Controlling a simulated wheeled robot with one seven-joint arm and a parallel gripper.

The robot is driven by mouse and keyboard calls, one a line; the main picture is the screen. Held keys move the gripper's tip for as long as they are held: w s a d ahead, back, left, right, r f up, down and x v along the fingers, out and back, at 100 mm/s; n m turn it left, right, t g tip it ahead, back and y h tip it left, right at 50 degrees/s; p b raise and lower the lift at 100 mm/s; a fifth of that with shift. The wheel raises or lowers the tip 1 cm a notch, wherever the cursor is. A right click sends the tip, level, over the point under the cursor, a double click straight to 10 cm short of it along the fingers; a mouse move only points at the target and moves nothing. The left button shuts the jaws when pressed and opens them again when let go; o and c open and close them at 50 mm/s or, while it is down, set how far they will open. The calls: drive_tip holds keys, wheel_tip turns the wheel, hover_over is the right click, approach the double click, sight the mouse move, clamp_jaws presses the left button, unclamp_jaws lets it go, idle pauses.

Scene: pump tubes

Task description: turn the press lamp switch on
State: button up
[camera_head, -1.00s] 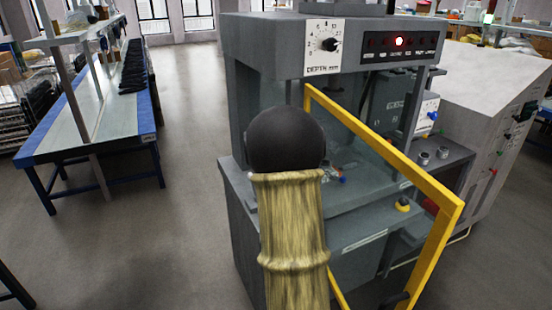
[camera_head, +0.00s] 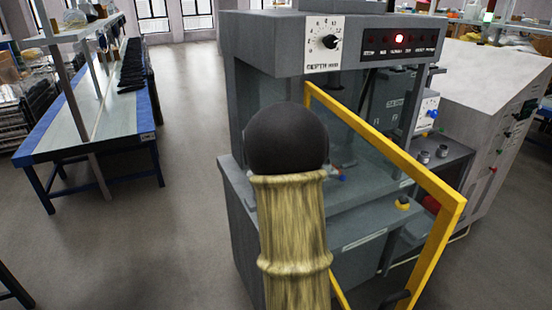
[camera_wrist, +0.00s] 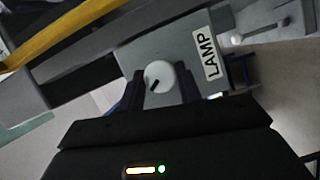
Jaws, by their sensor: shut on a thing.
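The press lamp switch is a round white knob (camera_wrist: 158,76) with a short dark mark on its face, set on a grey panel beside a white LAMP label (camera_wrist: 211,57). The mark lies at a slant in the wrist picture. My gripper (camera_wrist: 160,86) has its two dark fingers on either side of the knob, shut on it. In the head view the grey press (camera_head: 275,45) stands ahead. My arm hides the gripper and the lamp switch there.
A yellow guard frame (camera_head: 385,150) stands at the press front. The press has a depth dial (camera_head: 330,42) and a lit red light (camera_head: 399,38). A grey machine (camera_head: 490,90) is at the right, a blue-edged bench (camera_head: 90,125) at the left. The floor between is free.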

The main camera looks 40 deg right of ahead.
drive_tip(key=m+y+p, duration=0.2)
drive_tip(key=m+p, duration=0.2)
drive_tip(key=m+y+p, duration=0.2)
drive_tip(key=m+p, duration=0.1)
drive_tip(key=m+g+y+p, duration=0.1)
drive_tip(key=m+y+p, duration=0.2)
drive_tip(key=m+p, duration=0.1)
drive_tip(key=shift+s+d+r+m+p, duration=0.1)
drive_tip(key=shift+d+r+m+p, duration=0.2)
drive_tip(key=shift+f, duration=0.1)
idle(0.5)
drive_tip(key=o, duration=0.9)
drive_tip(key=shift+o, duration=0.2)
drive_tip(key=shift+s, duration=0.15)
drive_tip(key=b+v, duration=0.1)
drive_tip(key=v, duration=0.6)
drive_tip(key=shift+b, duration=0.3)
drive_tip(key=shift+s, duration=0.1)
